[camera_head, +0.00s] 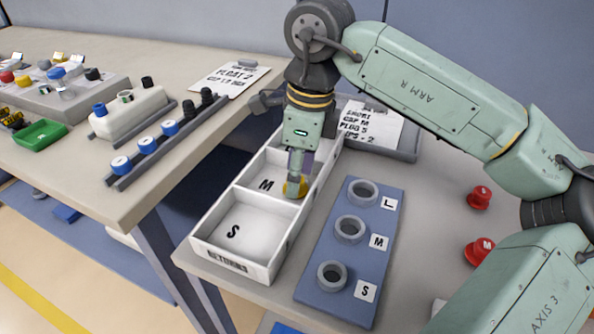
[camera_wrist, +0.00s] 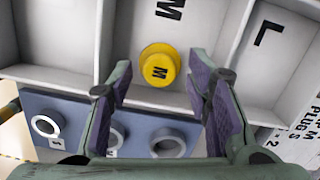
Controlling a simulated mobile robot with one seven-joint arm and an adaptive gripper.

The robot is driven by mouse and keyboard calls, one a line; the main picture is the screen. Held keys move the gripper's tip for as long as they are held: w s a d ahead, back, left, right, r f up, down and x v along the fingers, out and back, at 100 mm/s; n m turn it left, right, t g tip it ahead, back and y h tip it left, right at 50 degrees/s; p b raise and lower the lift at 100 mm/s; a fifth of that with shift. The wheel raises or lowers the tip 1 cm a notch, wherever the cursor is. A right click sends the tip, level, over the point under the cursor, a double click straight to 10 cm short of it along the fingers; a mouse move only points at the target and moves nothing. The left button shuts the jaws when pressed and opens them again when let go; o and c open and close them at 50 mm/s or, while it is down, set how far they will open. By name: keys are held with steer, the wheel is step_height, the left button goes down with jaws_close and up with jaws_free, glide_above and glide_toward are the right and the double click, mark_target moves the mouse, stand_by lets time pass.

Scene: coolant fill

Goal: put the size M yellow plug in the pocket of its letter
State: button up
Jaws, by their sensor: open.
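The yellow plug (camera_head: 293,189) has an M on top and sits in the M pocket of the white tray (camera_head: 245,262), near the pocket's right wall. In the wrist view the plug (camera_wrist: 157,67) stands letter up, beside the printed M on the pocket floor. My gripper (camera_head: 298,172) is just above it. In the wrist view my gripper (camera_wrist: 163,84) is open, its two purple-padded fingers apart with the plug seen between and beyond them. Neither finger visibly touches the plug. My gripper and arm hide part of the L pocket in the head view.
A blue board (camera_head: 335,300) with rings marked L, M and S stands right of the tray. Two red plugs (camera_head: 480,197) stand farther right.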

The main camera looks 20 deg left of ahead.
mark_target(305, 190)
step_height(305, 190, up, 12)
steer(key=d, duration=0.1)
steer(key=shift+d+f, duration=0.15)
steer(key=shift+d, duration=0.05)
steer(key=shift+w, duration=0.1)
